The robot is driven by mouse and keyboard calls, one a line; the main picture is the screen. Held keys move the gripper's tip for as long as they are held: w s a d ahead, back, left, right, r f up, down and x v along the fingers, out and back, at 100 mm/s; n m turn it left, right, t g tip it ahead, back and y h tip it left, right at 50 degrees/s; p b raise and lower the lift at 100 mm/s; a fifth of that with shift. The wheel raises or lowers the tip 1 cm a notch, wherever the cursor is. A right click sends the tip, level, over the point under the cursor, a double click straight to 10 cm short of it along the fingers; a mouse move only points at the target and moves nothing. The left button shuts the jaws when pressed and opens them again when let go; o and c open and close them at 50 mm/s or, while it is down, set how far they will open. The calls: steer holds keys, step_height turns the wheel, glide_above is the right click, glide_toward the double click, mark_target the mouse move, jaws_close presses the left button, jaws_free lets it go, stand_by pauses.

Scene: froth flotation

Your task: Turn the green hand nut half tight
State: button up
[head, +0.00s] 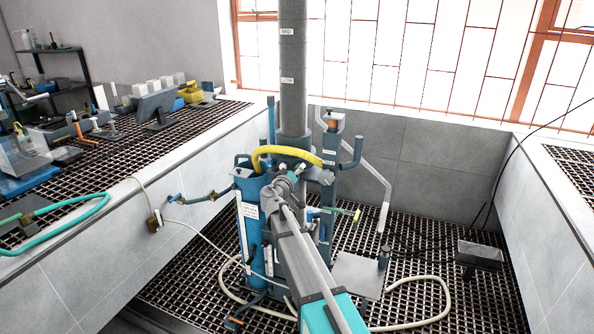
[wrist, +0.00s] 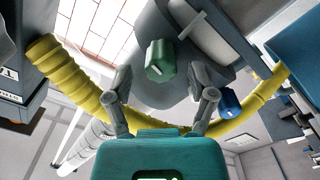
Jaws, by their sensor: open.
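The green hand nut (wrist: 160,61) sits on a grey rounded housing (wrist: 185,30) in the wrist view, with a small pale mark on its lower face. My gripper (wrist: 163,84) is open, with one finger to the left and one to the right of the nut's lower end in the picture. Nothing is between the fingers' pads, and I see no contact with the nut. In the head view my gripper (head: 290,172) is at the top of the blue machine, under the yellow hose; I cannot make out the nut there.
The ribbed yellow hose (wrist: 75,88) curves close behind my fingers. A blue knob (wrist: 229,103) is just right of the right finger. In the head view, a blue cylinder (head: 256,228) and a tall grey column (head: 293,60) stand close to my arm.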

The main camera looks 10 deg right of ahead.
steer(key=shift+w+d, duration=0.3)
steer(key=shift+w, duration=0.15)
jaws_close()
